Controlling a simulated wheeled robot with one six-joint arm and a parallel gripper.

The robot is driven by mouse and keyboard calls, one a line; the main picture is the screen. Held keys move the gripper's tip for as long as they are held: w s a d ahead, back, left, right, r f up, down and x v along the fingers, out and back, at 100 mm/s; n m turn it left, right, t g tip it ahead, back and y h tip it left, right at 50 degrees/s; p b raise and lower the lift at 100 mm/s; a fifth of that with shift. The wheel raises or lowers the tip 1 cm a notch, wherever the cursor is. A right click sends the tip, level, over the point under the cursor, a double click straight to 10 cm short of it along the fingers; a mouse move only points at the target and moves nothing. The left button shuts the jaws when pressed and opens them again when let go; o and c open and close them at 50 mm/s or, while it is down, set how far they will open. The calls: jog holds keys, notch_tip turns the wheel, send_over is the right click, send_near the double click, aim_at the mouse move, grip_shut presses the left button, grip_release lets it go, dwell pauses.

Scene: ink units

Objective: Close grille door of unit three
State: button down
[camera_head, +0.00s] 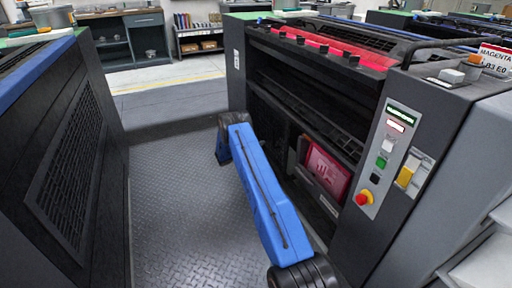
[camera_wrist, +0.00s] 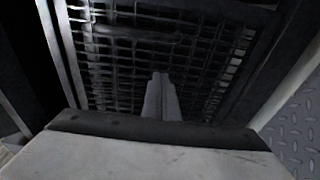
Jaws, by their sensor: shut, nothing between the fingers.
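Unit three (camera_head: 455,135) is the dark press unit on the right, with a magenta label on top. Its front shows a dark open bay with a magenta box (camera_head: 326,172) low inside. The grille door (camera_wrist: 205,62) fills the upper wrist view as a dark wire mesh in a frame, with a bar across its top. In the head view I cannot make the door out clearly, nor tell its angle. My gripper (camera_wrist: 161,95) is shut and empty, its fingers pointing at the mesh. I cannot tell whether they touch it. My blue arm hides the gripper in the head view.
A neighbouring unit (camera_head: 45,120) with a closed grille panel stands at left. The diamond-plate walkway (camera_head: 175,190) between the units is clear. Control panel buttons and a red stop knob (camera_head: 363,198) sit on unit three's right side. A workbench (camera_head: 130,40) stands behind.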

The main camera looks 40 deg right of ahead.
jog(key=shift+s+d, duration=0.75)
jog(key=shift+s, duration=0.3)
jog(key=shift+s+d, duration=0.75)
jog(key=shift+s, duration=0.3)
